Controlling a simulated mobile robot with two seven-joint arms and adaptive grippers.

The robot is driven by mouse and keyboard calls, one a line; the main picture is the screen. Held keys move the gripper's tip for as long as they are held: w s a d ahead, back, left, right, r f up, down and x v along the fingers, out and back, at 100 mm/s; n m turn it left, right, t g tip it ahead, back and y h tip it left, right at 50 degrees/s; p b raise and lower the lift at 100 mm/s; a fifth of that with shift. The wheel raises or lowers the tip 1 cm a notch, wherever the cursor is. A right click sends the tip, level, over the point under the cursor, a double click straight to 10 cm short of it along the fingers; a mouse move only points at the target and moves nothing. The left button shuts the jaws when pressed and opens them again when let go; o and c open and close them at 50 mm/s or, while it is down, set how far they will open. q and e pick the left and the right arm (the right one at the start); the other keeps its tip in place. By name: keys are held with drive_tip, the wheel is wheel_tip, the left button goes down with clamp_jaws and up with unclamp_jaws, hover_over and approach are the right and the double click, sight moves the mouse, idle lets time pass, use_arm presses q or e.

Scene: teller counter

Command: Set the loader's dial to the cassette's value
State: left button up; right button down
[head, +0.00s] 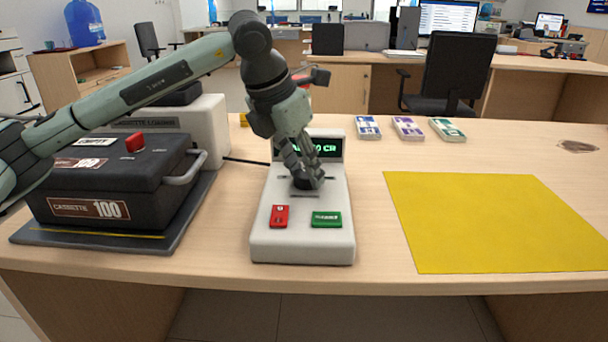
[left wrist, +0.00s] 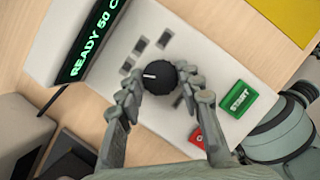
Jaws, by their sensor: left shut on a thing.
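The black cassette (head: 120,170) on the left is labelled CASSETTE 100. The white loader control box (head: 302,240) stands at the middle of the counter. Its display (left wrist: 90,42) reads READY 50 C in green, cut off by the left wrist view's edge. The black dial (left wrist: 159,78) has a white mark pointing left in the left wrist view. My left gripper (head: 306,182) comes down on the dial from above and is shut on it, one finger on each side. The green START button (left wrist: 237,99) and a red button (head: 279,216) are in front of the dial. My right gripper is in neither view.
A yellow mat (head: 500,222) lies empty on the right. Three banded note bundles, blue (head: 368,127), purple (head: 408,127) and green (head: 447,130), lie at the back. The white loader housing (head: 205,125) stands behind the cassette, which has a raised handle (head: 188,168).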

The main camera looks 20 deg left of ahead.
use_arm(q)
drive_tip(key=shift+f+m+h, duration=0.1)
drive_tip(key=shift+m+h, duration=0.2)
drive_tip(key=shift+m, duration=0.6)
drive_tip(key=shift+a+m+g, duration=0.1)
drive_tip(key=shift+m+g, duration=0.3)
drive_tip(key=shift+m, duration=0.1)
drive_tip(key=shift+w+m+h, duration=0.1)
drive_tip(key=shift+m+h, duration=0.4)
drive_tip(key=shift+m, duration=0.4)
drive_tip(key=m+g, duration=0.1)
drive_tip(key=m, duration=0.2)
drive_tip(key=shift+w+m+g+h+p, duration=0.1)
drive_tip(key=shift+m+g+h+p, duration=0.3)
drive_tip(key=shift+m, duration=0.5)
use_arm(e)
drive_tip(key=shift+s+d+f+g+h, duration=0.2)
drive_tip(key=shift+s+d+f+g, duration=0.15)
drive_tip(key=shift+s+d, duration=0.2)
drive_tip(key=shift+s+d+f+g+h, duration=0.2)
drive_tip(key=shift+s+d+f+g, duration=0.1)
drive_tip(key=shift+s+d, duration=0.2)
use_arm(q)
drive_tip(key=o, duration=1.2)
drive_tip(key=shift+c, duration=0.2)
drive_tip(key=shift+a, duration=0.1)
